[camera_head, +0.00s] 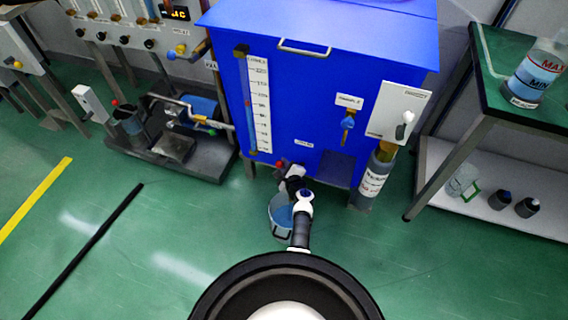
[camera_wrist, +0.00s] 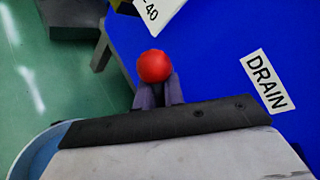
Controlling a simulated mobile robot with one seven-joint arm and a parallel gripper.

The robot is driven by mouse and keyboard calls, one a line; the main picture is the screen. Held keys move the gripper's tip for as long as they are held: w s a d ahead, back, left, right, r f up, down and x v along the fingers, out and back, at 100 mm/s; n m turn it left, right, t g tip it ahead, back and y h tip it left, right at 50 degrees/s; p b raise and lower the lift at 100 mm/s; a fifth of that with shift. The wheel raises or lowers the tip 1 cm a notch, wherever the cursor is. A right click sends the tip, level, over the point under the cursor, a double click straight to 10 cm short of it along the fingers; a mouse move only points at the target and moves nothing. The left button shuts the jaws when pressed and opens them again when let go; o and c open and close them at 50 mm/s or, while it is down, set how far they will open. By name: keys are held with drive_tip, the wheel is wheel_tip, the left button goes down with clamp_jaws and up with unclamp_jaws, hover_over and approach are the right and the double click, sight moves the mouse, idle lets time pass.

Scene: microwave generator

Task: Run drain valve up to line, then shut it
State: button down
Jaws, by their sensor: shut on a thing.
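The drain valve's red knob (camera_wrist: 154,66) is between the two fingertips of my gripper (camera_wrist: 158,94) in the wrist view. My gripper is shut on it. The white DRAIN label (camera_wrist: 267,80) is to the right on the blue tank. In the head view my gripper (camera_head: 291,175) is low at the tank's front, and my wrist hides most of the valve. A bucket (camera_head: 281,222) with blue liquid stands on the floor below. The blue tank (camera_head: 320,85) carries a white level scale (camera_head: 259,105) on its left; its figures are too small to read surely.
A blue SAMPLE valve (camera_head: 348,124) and a white switch box (camera_head: 398,112) are on the tank's right front. A labelled cylinder (camera_head: 375,178) stands below the box. A green-topped bench (camera_head: 500,75) is at right, a low pump stand (camera_head: 180,150) at left.

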drive_tip(key=shift+w+a+n+g+h+p, duration=0.1)
drive_tip(key=shift+a+n+g+h+p, duration=0.2)
drive_tip(key=shift+a+n+g+p, duration=0.4)
drive_tip(key=shift+f+n+h+p, duration=0.4)
drive_tip(key=shift+f+h+p, duration=0.15)
drive_tip(key=shift+p, duration=0.45)
drive_tip(key=shift+f+n+g+h+p, duration=0.3)
drive_tip(key=shift+f+g+h+p, duration=0.1)
drive_tip(key=shift+f, duration=0.1)
drive_tip(key=c, duration=1.5)
unclamp_jaws()
drive_tip(key=shift+a, duration=0.1)
drive_tip(key=shift+f, duration=0.1)
drive_tip(key=shift+d, duration=0.2)
